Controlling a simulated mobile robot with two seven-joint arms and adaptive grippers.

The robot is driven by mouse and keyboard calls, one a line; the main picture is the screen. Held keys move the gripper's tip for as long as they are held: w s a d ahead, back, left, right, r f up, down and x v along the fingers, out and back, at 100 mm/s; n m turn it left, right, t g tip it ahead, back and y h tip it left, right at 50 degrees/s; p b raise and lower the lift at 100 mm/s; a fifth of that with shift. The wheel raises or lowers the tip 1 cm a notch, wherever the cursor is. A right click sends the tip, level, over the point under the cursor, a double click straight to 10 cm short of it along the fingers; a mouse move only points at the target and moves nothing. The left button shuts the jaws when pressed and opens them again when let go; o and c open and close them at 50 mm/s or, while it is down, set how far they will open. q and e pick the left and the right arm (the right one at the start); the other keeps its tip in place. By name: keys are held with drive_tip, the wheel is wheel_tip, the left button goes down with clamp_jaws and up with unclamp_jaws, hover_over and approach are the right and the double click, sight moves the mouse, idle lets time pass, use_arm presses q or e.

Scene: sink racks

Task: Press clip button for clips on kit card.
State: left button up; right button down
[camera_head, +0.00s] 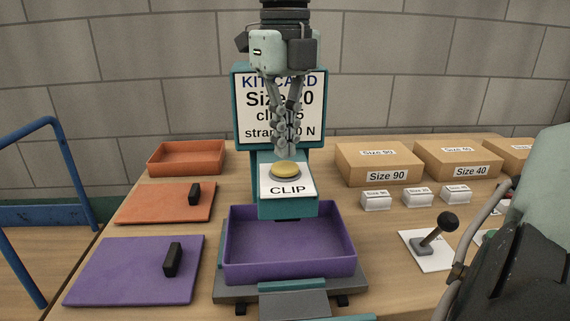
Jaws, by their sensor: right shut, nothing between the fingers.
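A teal clip dispenser carries a yellow round button (285,169) above a white label reading CLIP (290,190). My right gripper (286,152) comes down from the top with its fingers shut and empty. Its fingertips are right over the button; I cannot tell whether they touch it. The kit card (258,118) stands upright behind. It reads "Size", "clip", "5" and "N", with parts hidden by the gripper's fingers. A purple open tray (290,272) stands below the dispenser front; no clips can be made out in it. My left gripper is not in view.
Purple (125,275) and orange (155,205) lids with black handles lie left, before an orange tray (188,147). Boxes marked Size 90 (365,178) and Size 40 (465,176), small white boxes (417,201) and a black-knobbed lever (437,230) are right.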

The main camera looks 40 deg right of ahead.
drive_tip(key=shift+f+b, duration=1)
drive_tip(key=shift+f, duration=0.2)
idle(0.5)
drive_tip(key=shift+r+p, duration=0.8)
drive_tip(key=shift+r, duration=0.25)
drive_tip(key=shift+f+b, duration=0.8)
drive_tip(key=shift+f, duration=0.15)
drive_tip(key=shift+r+p, duration=0.65)
drive_tip(key=shift+r, duration=0.25)
drive_tip(key=shift+f+b, duration=0.85)
drive_tip(key=shift+f, duration=0.25)
drive_tip(key=shift+r, duration=0.2)
drive_tip(key=shift+r+p, duration=0.8)
drive_tip(key=shift+r, duration=0.1)
